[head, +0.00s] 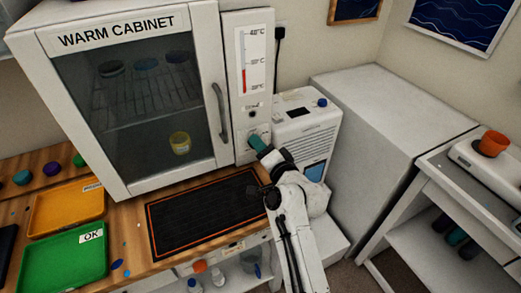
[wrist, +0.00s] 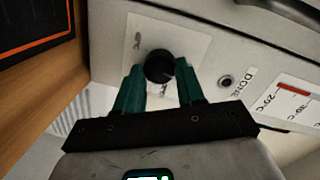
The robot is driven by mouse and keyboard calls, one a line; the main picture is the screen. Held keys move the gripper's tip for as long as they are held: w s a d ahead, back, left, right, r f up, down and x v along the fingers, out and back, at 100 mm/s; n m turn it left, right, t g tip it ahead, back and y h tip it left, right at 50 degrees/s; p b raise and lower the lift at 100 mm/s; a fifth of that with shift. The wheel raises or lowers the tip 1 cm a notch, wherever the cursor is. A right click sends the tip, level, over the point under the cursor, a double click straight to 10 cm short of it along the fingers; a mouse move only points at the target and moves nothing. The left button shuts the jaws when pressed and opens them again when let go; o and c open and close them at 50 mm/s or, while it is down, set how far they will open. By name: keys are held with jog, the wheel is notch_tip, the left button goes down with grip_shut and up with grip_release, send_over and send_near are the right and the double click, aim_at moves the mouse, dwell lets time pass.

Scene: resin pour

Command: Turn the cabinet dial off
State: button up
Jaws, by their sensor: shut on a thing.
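The warm cabinet (head: 137,100) stands on the wooden bench with its glass door shut. The cabinet dial (wrist: 159,66) is a round black knob on a pale square plate in the wrist view. My gripper (wrist: 160,82) has its two teal fingers on either side of the dial, shut on it. In the head view my gripper (head: 258,143) reaches the lower part of the cabinet's side panel (head: 245,75) and hides the dial. I cannot tell which setting the dial points to.
A dark mat with an orange border (head: 205,212) lies before the cabinet. A green tray (head: 65,262) and an orange tray (head: 65,207) lie to the left. A white appliance (head: 308,130) stands right of the panel. A small round button (wrist: 226,81) sits beside the dial.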

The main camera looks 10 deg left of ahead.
jog(key=shift+s+f+n, duration=0.1)
jog(key=shift+f+n, duration=0.05)
jog(key=shift+n, duration=0.55)
jog(key=o, duration=1)
jog(key=shift+o, duration=0.2)
jog(key=b+v, duration=0.1)
jog(key=v, duration=0.9)
jog(key=shift+s+r, duration=0.25)
jog(key=shift+s, duration=0.05)
jog(key=shift+d, duration=0.1)
